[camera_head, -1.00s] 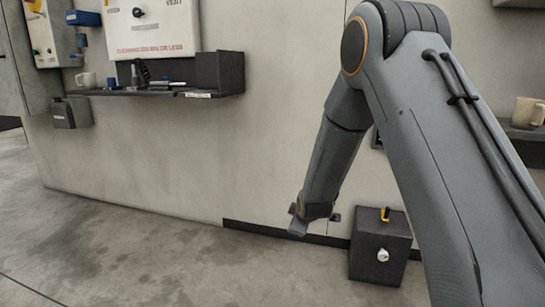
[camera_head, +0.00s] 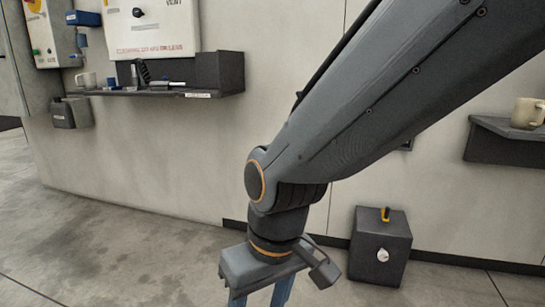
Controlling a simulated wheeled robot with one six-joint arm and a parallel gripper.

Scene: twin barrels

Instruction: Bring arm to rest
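My arm reaches in from the upper right of the head view and bends down at a joint near the middle. My gripper (camera_head: 262,292) is at the bottom centre, pointing down in front of the floor. Two bluish fingers show apart, with a gap between them. Their tips are cut off by the frame's lower edge. Nothing shows between the visible parts of the fingers.
A dark cube (camera_head: 380,247) with a yellow-black item (camera_head: 385,214) on top stands on the floor, right of my gripper. A wall shelf (camera_head: 160,90) holds small items at left. Another shelf (camera_head: 490,145) bears a mug (camera_head: 527,113) at right. Floor at left is clear.

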